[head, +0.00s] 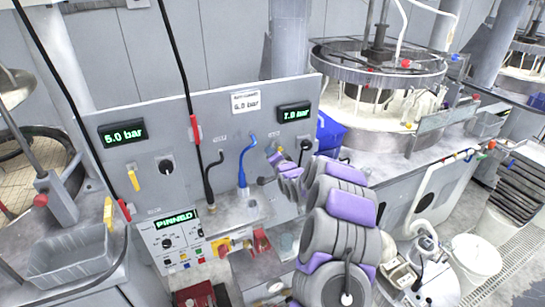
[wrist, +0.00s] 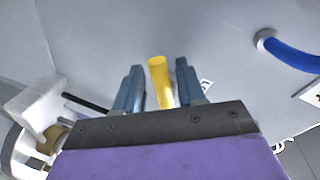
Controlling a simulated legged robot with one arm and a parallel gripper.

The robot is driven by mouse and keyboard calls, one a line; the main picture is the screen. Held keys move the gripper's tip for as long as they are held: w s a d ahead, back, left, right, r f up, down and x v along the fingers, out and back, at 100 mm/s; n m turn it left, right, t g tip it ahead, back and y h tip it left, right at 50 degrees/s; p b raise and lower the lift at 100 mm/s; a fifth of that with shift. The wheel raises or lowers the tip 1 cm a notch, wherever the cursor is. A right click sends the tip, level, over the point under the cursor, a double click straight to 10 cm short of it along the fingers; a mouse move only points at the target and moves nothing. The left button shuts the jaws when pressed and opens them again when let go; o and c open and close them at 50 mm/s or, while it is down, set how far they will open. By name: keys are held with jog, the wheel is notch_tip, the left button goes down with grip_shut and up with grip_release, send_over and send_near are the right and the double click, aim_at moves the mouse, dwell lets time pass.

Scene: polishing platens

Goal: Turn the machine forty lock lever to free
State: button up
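A yellow lever (wrist: 160,78) stands out from the grey panel (head: 205,125) in the wrist view, between the two blue-grey fingers of my gripper (wrist: 159,88). A gap shows on both sides of it, so my gripper is open and not closed on it. In the head view my gripper (head: 279,158) is at the right part of the panel, below the right display (head: 294,114); the lever is mostly hidden there. A second yellow lever (head: 134,179) is at the panel's left. Machine numbers are not legible. A lower display (head: 175,221) reads PINNED.
A blue hose (head: 242,165) and a black hose (head: 208,180) rise from the ledge left of my gripper. The blue hose also shows at right in the wrist view (wrist: 290,52). A left display (head: 122,134) reads 5.0 bar. A round platen machine (head: 375,70) stands behind right.

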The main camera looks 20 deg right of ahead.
jog(key=s+a+r, duration=0.1)
jog(key=s+r, duration=0.2)
jog(key=s, duration=1.4)
jog(key=shift+b, duration=0.3)
jog(key=shift+f, duration=0.1)
jog(key=s+a+f+n+g+y+b, duration=0.2)
jog(key=s+a+f+n+g+b, duration=0.25)
jog(key=s+a+n+g, duration=0.65)
jog(key=s+a+n+g+b, duration=0.1)
jog(key=s+a+g+b, duration=0.1)
jog(key=s, duration=1.5)
jog(key=s+a+g+b, duration=0.2)
jog(key=s+a+g, duration=0.2)
jog(key=s, duration=1.3)
jog(key=shift+a+n+g+h, duration=0.4)
jog(key=shift+a, duration=0.7)
